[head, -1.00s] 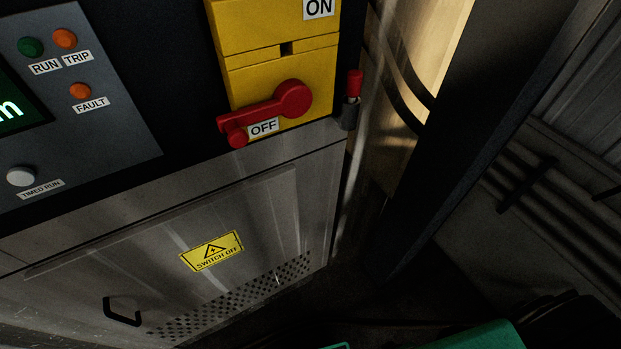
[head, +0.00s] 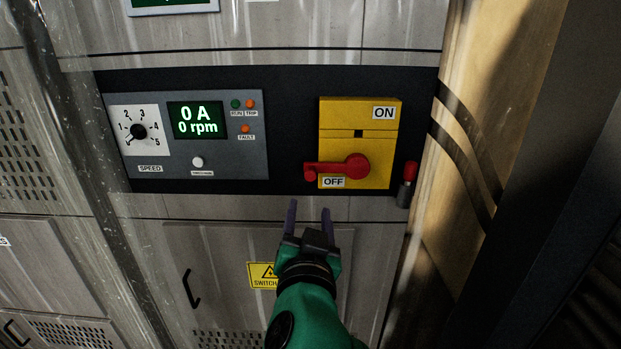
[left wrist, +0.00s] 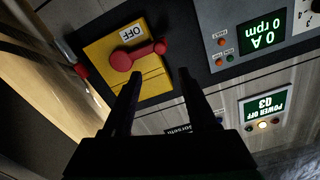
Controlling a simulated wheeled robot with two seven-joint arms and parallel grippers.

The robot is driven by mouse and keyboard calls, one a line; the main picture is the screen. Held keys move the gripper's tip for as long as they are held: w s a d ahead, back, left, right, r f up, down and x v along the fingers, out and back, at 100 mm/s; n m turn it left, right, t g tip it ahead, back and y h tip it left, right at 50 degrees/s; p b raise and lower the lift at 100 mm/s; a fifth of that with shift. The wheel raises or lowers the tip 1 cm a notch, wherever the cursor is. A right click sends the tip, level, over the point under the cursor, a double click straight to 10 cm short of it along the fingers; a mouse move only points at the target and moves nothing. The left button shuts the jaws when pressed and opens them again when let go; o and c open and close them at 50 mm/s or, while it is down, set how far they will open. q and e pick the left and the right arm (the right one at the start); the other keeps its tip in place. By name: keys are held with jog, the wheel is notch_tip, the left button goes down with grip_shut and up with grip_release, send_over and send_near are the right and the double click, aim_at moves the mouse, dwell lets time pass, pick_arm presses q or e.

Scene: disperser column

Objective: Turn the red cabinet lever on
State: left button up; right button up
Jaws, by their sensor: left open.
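The red lever (head: 340,167) is on a yellow switch box (head: 385,146) on the cabinet's black panel in the head view. Its pivot is at the right and its knobbed end points left, just above the OFF label; the ON label is at the box's top right. The lever also shows upside down in the left wrist view (left wrist: 135,54). My left gripper (head: 308,212) is open and empty, a little below the lever in the head view. Its fingers (left wrist: 160,82) point toward the panel. I see no contact with the lever. My right gripper is not in view.
A control panel (head: 235,160) with a speed dial and a display reading 0 A, 0 rpm is left of the switch box. A red-capped part (head: 409,172) sticks out at its right. A black door handle (head: 190,288) is lower left.

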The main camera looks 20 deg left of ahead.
aim_at(310, 177)
pick_arm(q)
jog(key=p+x, duration=0.5)
jog(key=x, duration=0.9)
jog(key=shift+w+a+r, duration=0.1)
jog(key=shift+r, duration=0.05)
jog(key=shift+w, duration=0.3)
jog(key=shift+s, duration=0.1)
grip_shut()
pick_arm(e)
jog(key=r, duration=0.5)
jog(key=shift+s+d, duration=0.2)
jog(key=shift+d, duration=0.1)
